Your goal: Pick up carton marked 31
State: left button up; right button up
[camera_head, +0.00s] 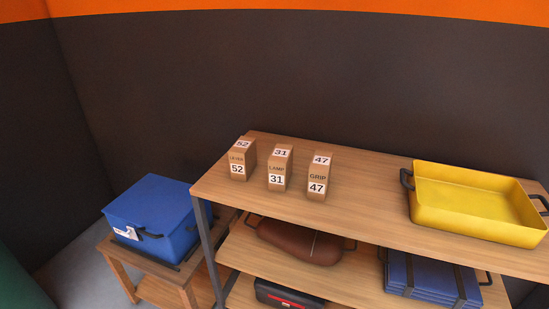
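The carton marked 31 (278,169) is a small brown box with white number labels on its top and front, and the word on it looks like LAMP. It stands upright on the wooden top shelf (370,187). The carton marked 52 (241,160) stands to its left and the carton marked 47 (318,177) to its right, with small gaps between them. Neither of my grippers shows in the head view.
A yellow tray (474,232) with black handles sits at the shelf's right. Lower shelves hold a brown bag (298,241), blue folded items (432,277) and a dark case (290,296). A blue box (153,212) rests on a wooden stand at left. The shelf top between cartons and tray is clear.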

aim_at(280, 161)
jog(key=i+j+z, duration=0.15)
jog(key=i+j, duration=0.55)
jog(key=j, duration=0.1)
